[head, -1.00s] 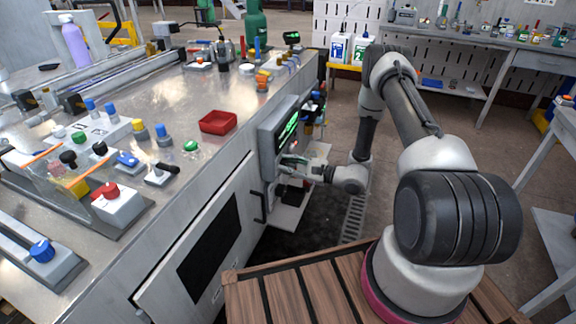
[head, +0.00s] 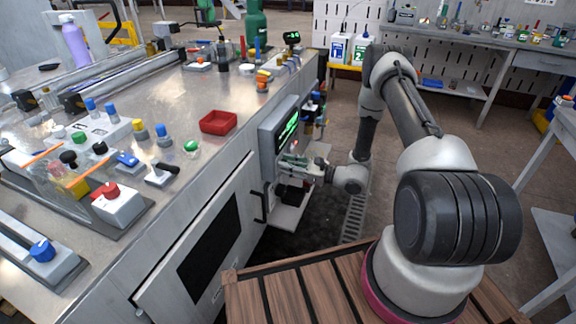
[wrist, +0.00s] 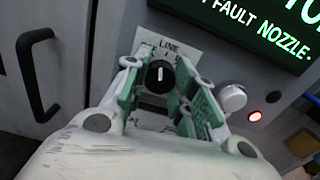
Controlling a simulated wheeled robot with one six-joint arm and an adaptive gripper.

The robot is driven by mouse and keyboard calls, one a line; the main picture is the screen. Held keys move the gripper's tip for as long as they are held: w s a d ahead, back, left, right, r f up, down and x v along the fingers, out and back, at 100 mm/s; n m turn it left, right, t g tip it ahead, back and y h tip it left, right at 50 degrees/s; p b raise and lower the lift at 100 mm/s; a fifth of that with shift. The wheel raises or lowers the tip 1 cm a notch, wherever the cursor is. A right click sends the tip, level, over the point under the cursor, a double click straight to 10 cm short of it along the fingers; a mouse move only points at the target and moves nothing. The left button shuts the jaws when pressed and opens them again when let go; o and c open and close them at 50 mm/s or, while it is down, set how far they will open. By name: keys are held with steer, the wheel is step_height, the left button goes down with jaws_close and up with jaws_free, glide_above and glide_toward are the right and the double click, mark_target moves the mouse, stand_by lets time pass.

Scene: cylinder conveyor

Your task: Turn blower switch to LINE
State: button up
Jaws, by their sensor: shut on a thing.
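The blower switch is a round black knob (wrist: 160,77) with a white pointer line, on a white label plate (wrist: 178,48) with "LINE" printed above it. In the wrist view the pointer stands about upright, towards the word LINE. My gripper (wrist: 160,82) has its green-padded fingers on both sides of the knob and is shut on it. The fingers cover parts of the plate, including lettering below the knob. In the head view my gripper (head: 292,161) is at the panel on the bench front, and the knob is hidden.
A screen (wrist: 250,28) with green text, including "FAULT NOZZLE", is above right of the knob. A white button (wrist: 232,98) and a lit red lamp (wrist: 255,116) are close to the right finger. A dark door handle (wrist: 34,75) is at the left.

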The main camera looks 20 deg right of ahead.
steer(key=shift+m, duration=1.7)
steer(key=o, duration=1)
steer(key=shift+o, duration=0.2)
steer(key=v, duration=1.2)
steer(key=shift+d+f, duration=0.1)
